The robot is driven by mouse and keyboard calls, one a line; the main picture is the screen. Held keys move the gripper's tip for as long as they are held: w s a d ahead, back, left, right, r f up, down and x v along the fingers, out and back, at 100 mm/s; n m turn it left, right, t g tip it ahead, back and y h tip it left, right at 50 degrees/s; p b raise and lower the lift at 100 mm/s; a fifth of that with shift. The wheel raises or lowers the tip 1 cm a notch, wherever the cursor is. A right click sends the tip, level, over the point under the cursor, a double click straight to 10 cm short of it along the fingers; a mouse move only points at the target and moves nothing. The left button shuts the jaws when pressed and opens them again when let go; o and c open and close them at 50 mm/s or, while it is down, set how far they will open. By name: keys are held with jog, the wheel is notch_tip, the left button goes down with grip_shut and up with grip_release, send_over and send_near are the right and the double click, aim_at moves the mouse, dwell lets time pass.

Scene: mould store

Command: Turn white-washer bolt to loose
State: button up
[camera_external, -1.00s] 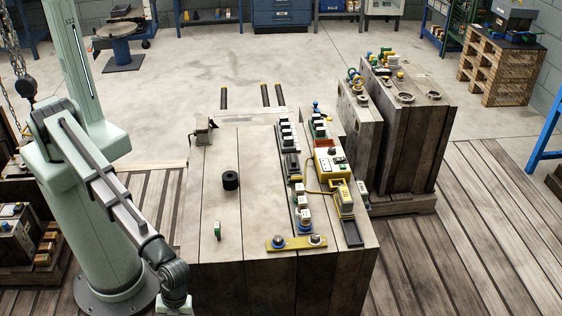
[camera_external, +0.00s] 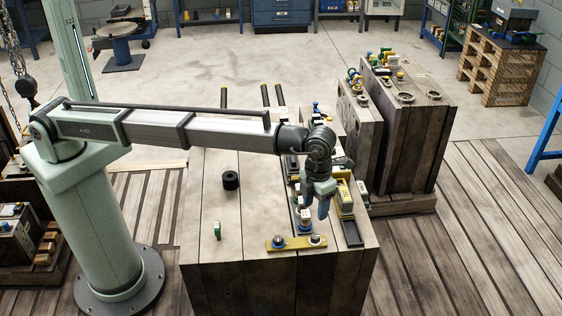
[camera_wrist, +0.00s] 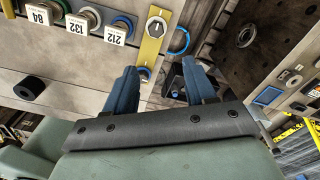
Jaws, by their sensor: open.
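A yellow plate (camera_external: 296,243) lies at the front edge of the wooden block and carries two bolts.
A yellow device (camera_external: 342,198) is right of my gripper. A black cylinder (camera_external: 230,180) and a small green part (camera_external: 217,229) stand on the block's open left side. Taller dark blocks (camera_external: 405,130) stand behind right.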

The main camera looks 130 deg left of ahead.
aim_at(315, 236)
jog(key=f, duration=0.4)
jog(key=a+f, duration=0.1)
jog(key=f, duration=0.8)
jog(key=shift+a, duration=0.15)
jog(key=shift+r, duration=0.1)
grip_shut()
